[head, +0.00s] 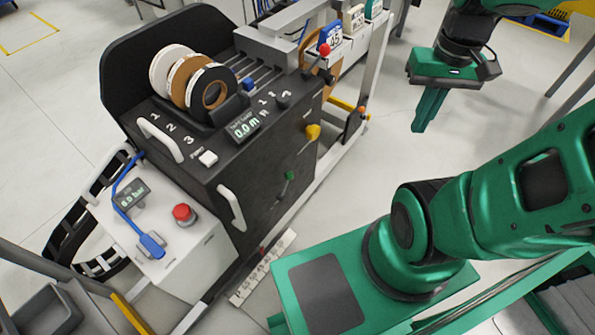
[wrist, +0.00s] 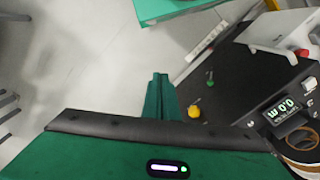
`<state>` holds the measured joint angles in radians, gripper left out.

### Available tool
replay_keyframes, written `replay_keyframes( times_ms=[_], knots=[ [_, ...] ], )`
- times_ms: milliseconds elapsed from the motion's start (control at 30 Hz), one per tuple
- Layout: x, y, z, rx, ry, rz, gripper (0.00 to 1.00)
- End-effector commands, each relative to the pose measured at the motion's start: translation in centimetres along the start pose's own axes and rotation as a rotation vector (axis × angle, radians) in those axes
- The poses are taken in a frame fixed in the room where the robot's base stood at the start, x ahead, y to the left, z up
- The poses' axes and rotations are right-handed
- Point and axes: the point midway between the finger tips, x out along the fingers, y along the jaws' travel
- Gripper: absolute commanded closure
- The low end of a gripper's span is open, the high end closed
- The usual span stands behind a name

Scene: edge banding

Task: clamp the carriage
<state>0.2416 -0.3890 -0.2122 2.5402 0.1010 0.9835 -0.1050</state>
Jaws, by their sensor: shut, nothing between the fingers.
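The carriage appears to be the black machine body (head: 262,170), with tape rolls, a lit "0.0 m" display and white handles. Its side face carries a yellow knob (head: 313,131) and a green-handled lever (head: 290,176); a red ball-topped lever (head: 324,52) stands at its upper corner. I cannot tell which of these is the clamp. My gripper (head: 420,127) is shut and empty, pointing down in free space right of the machine. In the wrist view, its fingers (wrist: 160,80) appear left of the yellow knob (wrist: 194,112) and green lever (wrist: 210,77), touching neither.
A white box (head: 165,235) with a red stop button and blue hose stands front left. A numbered scale strip (head: 262,267) lies along the machine's foot. The floor between machine and gripper looks clear.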

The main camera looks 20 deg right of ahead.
Motion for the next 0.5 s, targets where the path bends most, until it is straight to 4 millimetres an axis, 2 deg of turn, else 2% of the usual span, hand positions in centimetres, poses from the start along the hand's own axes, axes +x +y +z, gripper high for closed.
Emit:
replay_keyframes(
  times_ms=[100,500],
  knots=[
    [1.4,-0.8,-2.3,-0.086,-0.012,-0.014,1.00],
    [7.0,-3.9,-9.0,-0.367,-0.020,-0.106,1.00]
  ],
)
